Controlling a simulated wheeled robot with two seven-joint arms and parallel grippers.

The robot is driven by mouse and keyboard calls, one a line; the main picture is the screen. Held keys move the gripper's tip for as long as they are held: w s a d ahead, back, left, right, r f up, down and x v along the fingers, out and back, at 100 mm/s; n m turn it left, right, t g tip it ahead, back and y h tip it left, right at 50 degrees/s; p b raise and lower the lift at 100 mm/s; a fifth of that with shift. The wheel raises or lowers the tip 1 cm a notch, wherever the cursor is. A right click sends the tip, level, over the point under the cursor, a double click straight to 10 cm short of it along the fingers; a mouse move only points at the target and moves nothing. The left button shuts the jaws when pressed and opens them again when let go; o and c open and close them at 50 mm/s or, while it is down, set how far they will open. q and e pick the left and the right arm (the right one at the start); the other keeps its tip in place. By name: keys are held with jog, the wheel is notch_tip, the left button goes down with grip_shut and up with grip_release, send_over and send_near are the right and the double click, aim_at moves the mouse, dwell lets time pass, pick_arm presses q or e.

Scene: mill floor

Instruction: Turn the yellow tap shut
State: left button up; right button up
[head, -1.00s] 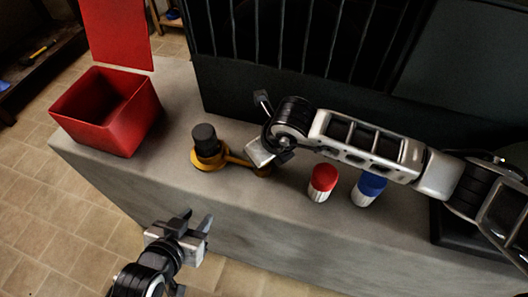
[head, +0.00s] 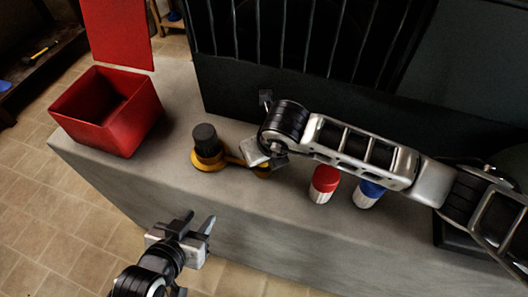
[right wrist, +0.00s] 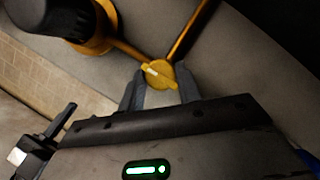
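The yellow tap (right wrist: 157,75) has a round yellow top with a white mark. In the right wrist view it sits between the fingertips of my right gripper (right wrist: 160,88); the fingers are close against both its sides. In the head view my right gripper (head: 266,153) reaches down over the tap and hides most of it. A yellow base with a black cap (head: 207,143) stands left of it, joined to it by a yellow pipe. My left gripper (head: 193,232) is open and empty, in front of the bench's front edge.
A red open box (head: 110,110) stands at the bench's left end. A red-capped jar (head: 323,183) and a blue-capped jar (head: 368,192) stand beneath my right arm. A dark barred machine is behind. The grey bench (head: 130,165) is bare at front left.

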jog(key=o, duration=0.4)
jog(key=v, duration=1.6)
jog(key=shift+w, duration=0.1)
